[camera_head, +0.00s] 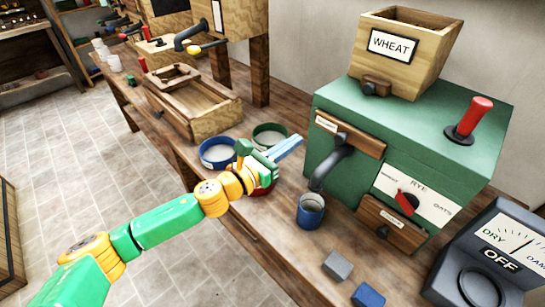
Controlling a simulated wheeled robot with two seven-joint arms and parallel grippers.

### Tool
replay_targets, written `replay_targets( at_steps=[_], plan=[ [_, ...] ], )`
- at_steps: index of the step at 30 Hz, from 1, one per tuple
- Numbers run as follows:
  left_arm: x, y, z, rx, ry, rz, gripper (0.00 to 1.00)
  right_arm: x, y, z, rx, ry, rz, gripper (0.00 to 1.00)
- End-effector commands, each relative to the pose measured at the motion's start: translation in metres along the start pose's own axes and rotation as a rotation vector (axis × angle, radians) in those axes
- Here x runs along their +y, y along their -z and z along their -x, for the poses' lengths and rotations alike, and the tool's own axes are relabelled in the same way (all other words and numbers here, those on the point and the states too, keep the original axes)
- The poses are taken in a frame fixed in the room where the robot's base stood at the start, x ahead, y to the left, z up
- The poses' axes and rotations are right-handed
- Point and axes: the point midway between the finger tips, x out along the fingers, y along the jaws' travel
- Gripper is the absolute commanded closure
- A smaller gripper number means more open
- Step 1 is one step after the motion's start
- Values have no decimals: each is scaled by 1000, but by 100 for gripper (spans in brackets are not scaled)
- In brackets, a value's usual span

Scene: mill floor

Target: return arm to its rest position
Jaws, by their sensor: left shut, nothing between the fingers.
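My left arm, green with yellow joints, reaches in from the lower left over the bench (235,237). Its gripper (298,141) is shut with nothing between the fingers. It hovers near the bowls and points toward the green mill (345,110). A blue bowl (204,163) and a green bowl (283,130) are beside and behind the gripper. A red bowl (267,190) is partly hidden by the wrist. My right gripper is not in view.
A blue cup (311,215) stands under the mill's spout. A grey block (337,265) and a blue block (368,296) lie at the front. A meter (490,255) reading OFF is at right. A wooden tray (205,125) sits further back. Tiled floor is open at left.

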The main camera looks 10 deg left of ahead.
Motion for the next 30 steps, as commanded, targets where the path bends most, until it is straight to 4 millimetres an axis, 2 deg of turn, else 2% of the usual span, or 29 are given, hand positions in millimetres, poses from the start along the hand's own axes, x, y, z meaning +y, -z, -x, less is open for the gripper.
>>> replay_targets(
  at_steps=[6, 9, 13, 15, 17, 20, 21, 24, 27, 30],
  plan=[
    [0, 4, 42, 3, -1, 0, 100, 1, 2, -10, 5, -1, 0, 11],
    [0, 2, 51, 1, 0, -1, 100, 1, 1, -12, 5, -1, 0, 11],
    [0, 0, 54, 1, 0, 2, 100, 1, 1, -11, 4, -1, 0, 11],
    [-2, 3, 54, 0, -18, 82, 100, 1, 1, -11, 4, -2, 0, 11],
    [-4, 10, 55, -1, -75, 294, 100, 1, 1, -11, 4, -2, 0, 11],
    [0, 44, 73, -5, -299, 945, 100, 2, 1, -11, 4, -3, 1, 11],
    [3, 65, 88, -18, -425, 1236, 100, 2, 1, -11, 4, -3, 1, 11],
    [3, 120, 135, -79, -765, 1822, 100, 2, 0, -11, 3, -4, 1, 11],
    [-6, 162, 181, -176, -1070, 2186, 100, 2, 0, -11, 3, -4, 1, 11],
    [-21, 192, 224, -299, -1355, 2424, 100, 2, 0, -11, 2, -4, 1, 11]
  ],
)
